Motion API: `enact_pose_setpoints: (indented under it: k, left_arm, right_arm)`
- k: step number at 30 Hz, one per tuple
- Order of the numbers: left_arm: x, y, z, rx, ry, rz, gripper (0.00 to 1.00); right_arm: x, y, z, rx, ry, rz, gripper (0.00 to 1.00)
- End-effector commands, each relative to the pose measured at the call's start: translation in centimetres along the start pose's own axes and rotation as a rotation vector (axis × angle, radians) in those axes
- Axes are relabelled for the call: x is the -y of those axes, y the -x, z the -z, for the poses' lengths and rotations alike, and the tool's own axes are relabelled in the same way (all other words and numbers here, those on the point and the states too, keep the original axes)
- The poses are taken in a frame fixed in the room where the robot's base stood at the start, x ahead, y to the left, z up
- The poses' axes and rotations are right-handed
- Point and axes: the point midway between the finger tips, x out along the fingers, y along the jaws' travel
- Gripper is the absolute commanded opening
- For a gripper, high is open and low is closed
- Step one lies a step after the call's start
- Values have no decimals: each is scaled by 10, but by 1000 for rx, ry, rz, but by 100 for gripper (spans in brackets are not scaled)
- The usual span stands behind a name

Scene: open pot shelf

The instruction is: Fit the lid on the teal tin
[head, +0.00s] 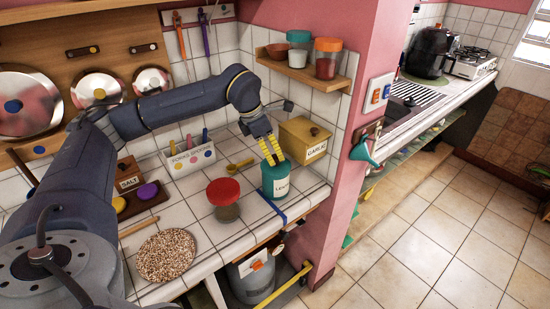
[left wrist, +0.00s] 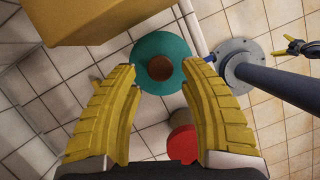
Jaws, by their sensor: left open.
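The teal tin (head: 276,183), with a white label, stands upright on the tiled counter near its right front edge. My left gripper (head: 271,150) is above it with yellow fingers pointing down, close to its top. In the left wrist view a round teal top with a brown knob-like centre (left wrist: 162,65) lies between and beyond the spread, empty fingers (left wrist: 158,80). This looks like the lid over the tin; whether it is fully seated I cannot tell. A small black and yellow gripper, apparently my right one (left wrist: 296,47), shows at the right edge of the wrist view.
A yellow garlic box (head: 303,140) stands close behind the tin. A red-lidded jar (head: 224,198) stands to its left. A wall shelf (head: 305,73) with jars hangs above. A pink wall corner (head: 350,150) is at the right. A round speckled mat (head: 165,254) lies at the front left.

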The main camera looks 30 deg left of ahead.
Motion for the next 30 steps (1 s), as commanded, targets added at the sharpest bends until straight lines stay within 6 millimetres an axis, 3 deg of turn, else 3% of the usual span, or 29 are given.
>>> enact_pose_setpoints:
  k: [6, 15, 30]
  left_arm:
    - [-1, 40, 0, 2, 0, -2, 43]
    - [0, 76, 0, 0, 1, -1, 43]
    - [0, 86, 0, -1, 0, 1, 43]
  right_arm:
    - [0, 0, 0, 0, 0, 0, 100]
    - [1, 0, 0, 0, 0, 1, 100]
    - [1, 0, 0, 0, 0, 1, 100]
